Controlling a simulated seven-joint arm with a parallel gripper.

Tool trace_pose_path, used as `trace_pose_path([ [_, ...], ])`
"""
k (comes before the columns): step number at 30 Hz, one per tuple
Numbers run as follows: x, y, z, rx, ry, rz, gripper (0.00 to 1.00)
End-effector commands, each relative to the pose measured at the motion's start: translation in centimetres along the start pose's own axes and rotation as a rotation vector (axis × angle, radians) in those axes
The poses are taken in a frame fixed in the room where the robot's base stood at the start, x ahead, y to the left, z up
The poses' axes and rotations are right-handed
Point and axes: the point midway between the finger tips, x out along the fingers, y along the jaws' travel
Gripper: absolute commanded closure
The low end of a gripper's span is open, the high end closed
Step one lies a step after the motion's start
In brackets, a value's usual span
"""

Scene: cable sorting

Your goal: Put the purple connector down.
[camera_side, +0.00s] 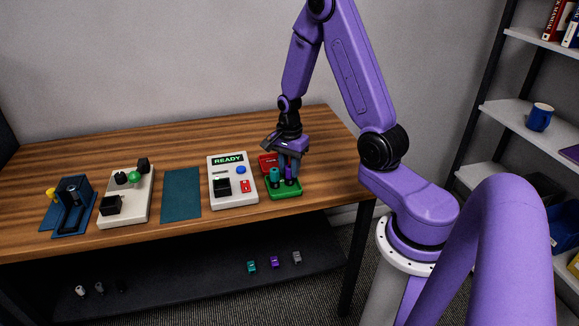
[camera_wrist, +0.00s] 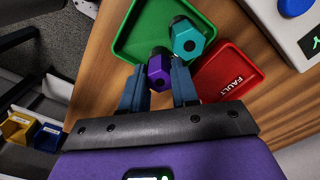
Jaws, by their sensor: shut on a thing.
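My gripper (camera_side: 287,168) points down over the green tray (camera_side: 286,193) at the right of the bench. In the wrist view its fingers (camera_wrist: 158,82) are shut on the purple connector (camera_wrist: 158,71), one finger on each side. The purple connector is at the green tray's edge nearest the gripper in that view. A teal connector (camera_wrist: 188,40) stands in the green tray, close beside the purple one; it also shows in the side view (camera_side: 274,176). I cannot tell whether the purple connector touches the tray floor.
The red tray (camera_wrist: 229,73) marked FAULT adjoins the green tray. A white tester (camera_side: 232,197) showing READY stands to the left. Further left are a teal mat (camera_side: 181,195), a white board (camera_side: 125,208) and a blue fixture (camera_side: 75,222).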

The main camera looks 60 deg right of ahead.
Motion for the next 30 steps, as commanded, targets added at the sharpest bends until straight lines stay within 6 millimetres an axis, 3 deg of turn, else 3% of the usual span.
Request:
trace_pose_path([
  [2,0.2,0.0,0.0,0.000,0.000,0.000,1.00],
  [3,0.2,0.0,0.0,-0.001,0.000,0.000,0.64],
  [5,0.2,0.0,0.0,-0.001,0.000,-0.001,0.45],
  [17,-0.2,0.0,0.0,0.000,0.000,-0.001,0.45],
  [23,-2.3,-0.1,0.0,-0.001,0.002,-0.005,0.45],
  [30,-6.2,-0.1,0.0,-0.001,0.002,-0.007,0.45],
])
